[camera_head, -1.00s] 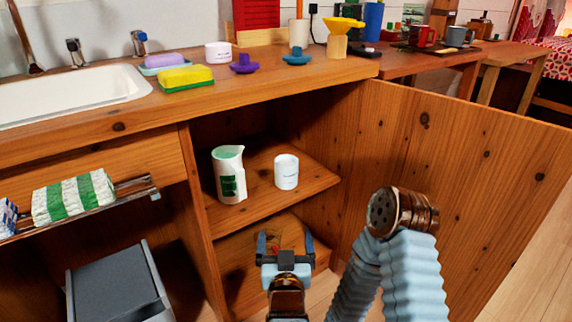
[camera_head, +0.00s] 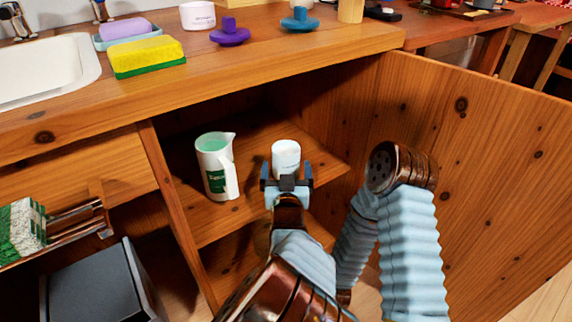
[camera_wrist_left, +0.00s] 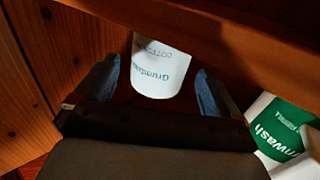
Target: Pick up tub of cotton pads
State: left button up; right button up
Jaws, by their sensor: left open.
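The tub of cotton pads (camera_head: 286,156) is a small white cylinder standing upright on the cabinet's shelf. In the left wrist view the tub (camera_wrist_left: 160,68) shows printed lettering and appears between the two fingers, with a gap on both sides. My left gripper (camera_head: 286,174) is open and in front of the tub, its fingers hiding the tub's lower part in the head view. I cannot tell how far the fingers reach along its sides. My right gripper is not in view.
A white jug with a green label (camera_head: 217,166) stands left of the tub on the same shelf (camera_head: 237,212). The open cabinet door (camera_head: 480,165) is on the right. The countertop (camera_head: 250,75) overhangs above. A grey bin (camera_head: 92,287) stands lower left.

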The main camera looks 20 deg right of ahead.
aim_at(286, 150)
pick_arm(q)
jog(key=x, duration=0.5)
jog(key=shift+w, duration=0.25)
jog(key=c, duration=1.2)
jog(key=shift+o, duration=0.2)
jog(key=shift+r, duration=0.1)
